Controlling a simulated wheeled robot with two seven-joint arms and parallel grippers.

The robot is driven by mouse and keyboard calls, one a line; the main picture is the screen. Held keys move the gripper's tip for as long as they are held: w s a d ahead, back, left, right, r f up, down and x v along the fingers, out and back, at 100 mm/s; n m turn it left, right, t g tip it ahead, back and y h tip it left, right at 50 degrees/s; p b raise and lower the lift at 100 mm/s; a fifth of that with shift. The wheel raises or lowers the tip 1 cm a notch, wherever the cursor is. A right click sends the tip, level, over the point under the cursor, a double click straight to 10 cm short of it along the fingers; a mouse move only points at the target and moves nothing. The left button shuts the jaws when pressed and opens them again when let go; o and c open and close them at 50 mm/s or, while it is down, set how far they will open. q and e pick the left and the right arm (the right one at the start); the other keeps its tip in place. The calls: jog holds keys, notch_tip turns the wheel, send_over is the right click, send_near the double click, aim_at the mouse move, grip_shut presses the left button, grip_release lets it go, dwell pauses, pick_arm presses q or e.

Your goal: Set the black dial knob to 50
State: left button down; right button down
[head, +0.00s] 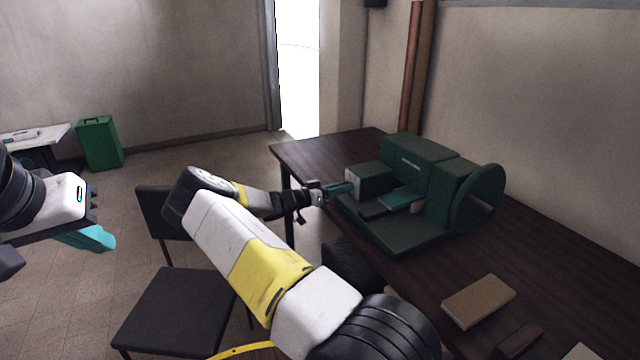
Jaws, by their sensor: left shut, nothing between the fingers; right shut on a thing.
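A dark green machine (425,165) stands on the dark wooden table. It has a pale front panel (352,180) at its left end and a large round disc on its right. My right gripper (343,188), with teal fingers, reaches in from the left and is shut at this panel end of the machine. The black dial knob is not clearly visible; the fingers cover the spot where they close, and its setting cannot be read. My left gripper (92,238) is shut and empty, hanging in the air at the far left, well away from the machine.
The table (580,265) runs along the right wall. A tan block (478,301) and a dark brown block (518,341) lie on it. A black chair (180,305) stands below my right arm. A green box (99,143) stands on the floor at the back left.

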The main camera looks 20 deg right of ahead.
jog(key=m, duration=0.5)
jog(key=shift+a, duration=0.1)
jog(key=shift+f+m, duration=0.1)
jog(key=shift+m, duration=0.2)
dwell(0.4)
jog(key=c, duration=1.1)
grip_release()
jog(key=a, duration=0.7)
jog(key=shift+s+a, duration=0.25)
jog(key=shift+a, duration=0.1)
